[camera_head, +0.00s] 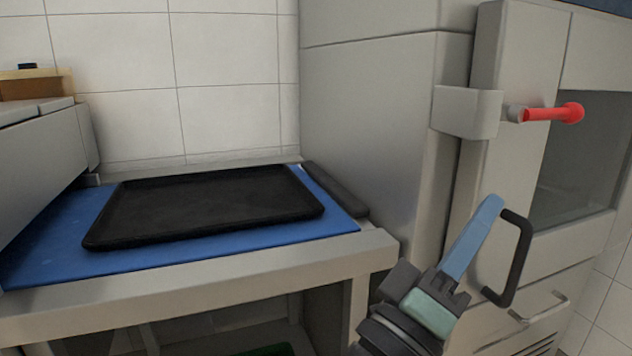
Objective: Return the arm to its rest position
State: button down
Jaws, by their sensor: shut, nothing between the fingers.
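My gripper (491,205) is at the lower right, with its light blue fingers together, pointing up and to the right. Nothing shows between them. The fingers are in front of the pale oven front (497,165), below the red-ended handle (548,113). A dark D-shaped handle (523,255) shows just right of the fingers. I cannot tell whether they touch. Part of my arm shows at the bottom edge; the rest is out of view.
A black baking tray (215,210) lies on a blue mat (50,243) on the pale bench (250,274) at left. A dark bar (336,188) lies by the tray's right side. A metal drawer handle (540,309) is at lower right.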

jog(key=s+a+r+m+t+y+p, duration=0.1)
jog(key=s+a+r+t+y, duration=0.4)
jog(key=a+r+y, duration=0.4)
jog(key=s+a+r+m+t+y+p, duration=0.1)
jog(key=s+a+r+t+y, duration=0.3)
jog(key=a+r+t+y, duration=0.45)
notch_tip(320, 180, up, 34)
jog(key=d+g+y+p, duration=0.1)
jog(key=p, duration=3.2)
jog(key=shift+w+d+r, duration=0.15)
jog(key=shift+w+d, duration=0.15)
jog(key=shift+w, duration=0.1)
